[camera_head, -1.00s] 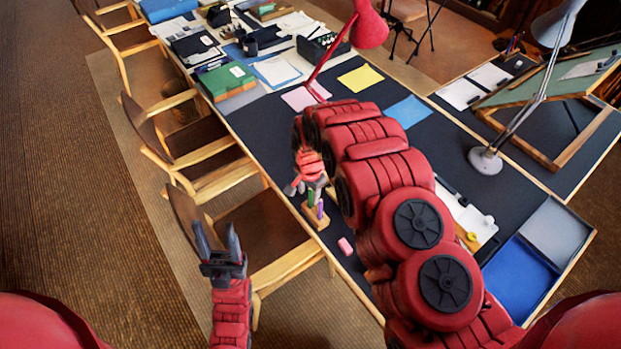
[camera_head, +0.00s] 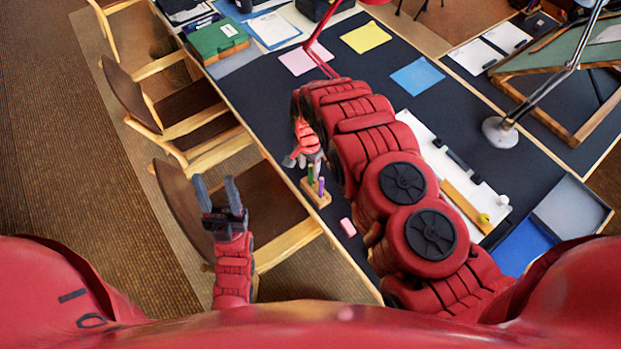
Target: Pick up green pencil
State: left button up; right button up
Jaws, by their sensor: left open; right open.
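The green pencil (camera_head: 310,175) stands upright in a small wooden holder (camera_head: 316,195) near the left edge of the dark table. A purple pencil (camera_head: 321,186) stands beside it in the same holder. My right gripper (camera_head: 303,160) is just above and behind the holder, close to the green pencil's top. It looks small and partly hidden; I cannot tell whether it touches the pencil. My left gripper (camera_head: 216,187) is open and empty, fingers pointing up the picture, left of the table and over a chair.
A pink eraser (camera_head: 348,227) lies on the table near the holder. A white board (camera_head: 450,165) with a yellow ruler lies right of my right arm. A lamp base (camera_head: 500,132) stands further right. Wooden chairs (camera_head: 188,118) line the table's left side.

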aim_at(311, 176)
jog(key=shift+f, duration=0.75)
jog(key=f+b, duration=0.2)
jog(key=f, duration=0.1)
jog(key=f+b, duration=0.1)
jog(key=f, duration=0.1)
jog(key=shift+w+d, duration=0.25)
jog(key=shift+r, duration=0.15)
jog(key=shift+s, duration=0.1)
grip_shut()
